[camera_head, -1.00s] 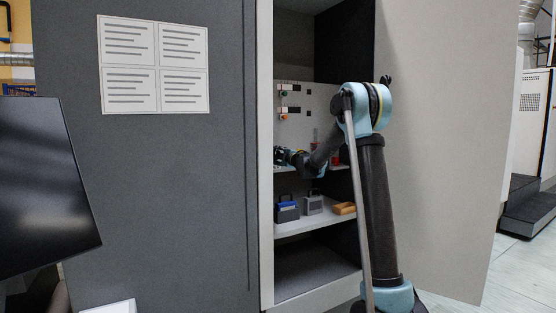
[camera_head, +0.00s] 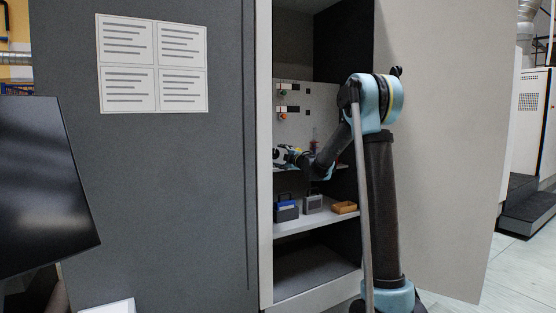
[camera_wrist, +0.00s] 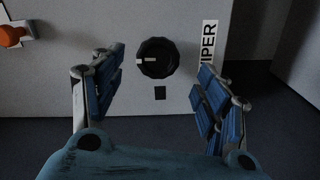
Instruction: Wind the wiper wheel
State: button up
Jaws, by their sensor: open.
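The wiper wheel (camera_wrist: 157,58) is a dark, scalloped round knob with a pale mark on its left side, set on a light panel (camera_wrist: 185,28). A vertical label (camera_wrist: 209,42) reading "IPER" in the visible part stands to its right. In the wrist view my gripper (camera_wrist: 158,80) is open, with blue-padded fingers to the left and right of the wheel. The fingers look apart from it; the gap in depth is hard to tell. In the head view my gripper (camera_head: 278,153) is small inside the cabinet, and the wheel cannot be made out there.
An orange knob (camera_wrist: 12,36) sits at the panel's upper left. On the cabinet shelf (camera_head: 300,222) below my arm are a blue-topped box (camera_head: 287,212), a grey box (camera_head: 313,205) and an orange-brown tray (camera_head: 344,208). The cabinet's open door (camera_head: 440,150) is at the right.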

jog(key=v, duration=0.7)
jog(key=s+d+r+m+t+h, duration=0.1)
jog(key=s+d+r+m+h, duration=0.2)
jog(key=d, duration=0.4)
jog(key=s+d+r+m+t+h, duration=0.1)
jog(key=s+d+m+t+h, duration=0.15)
jog(key=d+m+h, duration=0.35)
jog(key=s+d+f+m+g+h, duration=0.2)
jog(key=s+d+f+m, duration=0.1)
jog(key=s+d, duration=0.3)
jog(key=s+d+f+m+g+h, duration=0.2)
jog(key=s+d+f+m, duration=0.2)
jog(key=s+d, duration=0.3)
jog(key=s+d+f+m+g, duration=0.2)
jog(key=s+f+g, duration=0.1)
jog(key=s+f, duration=0.4)
jog(key=s+d+f+m+g, duration=0.25)
jog(key=s+f, duration=0.25)
jog(key=s, duration=0.5)
jog(key=s+a+f+g+y, duration=0.1)
jog(key=s+a+f+g, duration=0.2)
jog(key=s+f, duration=0.4)
jog(key=s+a+f+g+y, duration=0.2)
jog(key=s+f, duration=0.5)
jog(key=s, duration=0.7)
jog(key=shift+s+a+f+m+g, duration=0.2)
jog(key=shift+s+a+m+g, duration=0.3)
jog(key=shift+g, duration=0.4)
